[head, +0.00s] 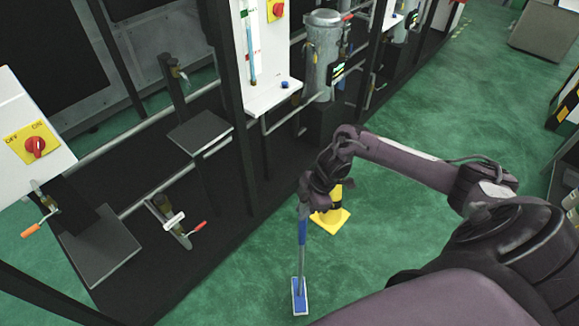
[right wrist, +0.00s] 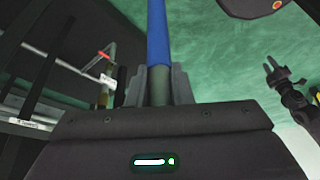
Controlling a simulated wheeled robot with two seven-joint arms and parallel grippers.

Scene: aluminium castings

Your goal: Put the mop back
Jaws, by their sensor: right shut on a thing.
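The mop (head: 302,232) has a blue handle and a flat blue head with a white edge (head: 300,297). The head is low, at or just above the green floor; I cannot tell if it touches. My right gripper (head: 305,203) is shut on the upper part of the handle, which is close to upright. In the right wrist view the blue handle (right wrist: 157,35) runs away from between the fingers (right wrist: 157,85). A dark, gripper-like shape at the right of that view (right wrist: 283,78) looks like my left gripper; its jaws are unclear. The left gripper is not in the head view.
A yellow square-based object (head: 331,221) stands on the floor just behind my right gripper, partly hidden. A black rack with valves, shelves and a grey cylinder (head: 322,60) runs along the left and back. Green floor (head: 400,245) is open around the mop head and to the right.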

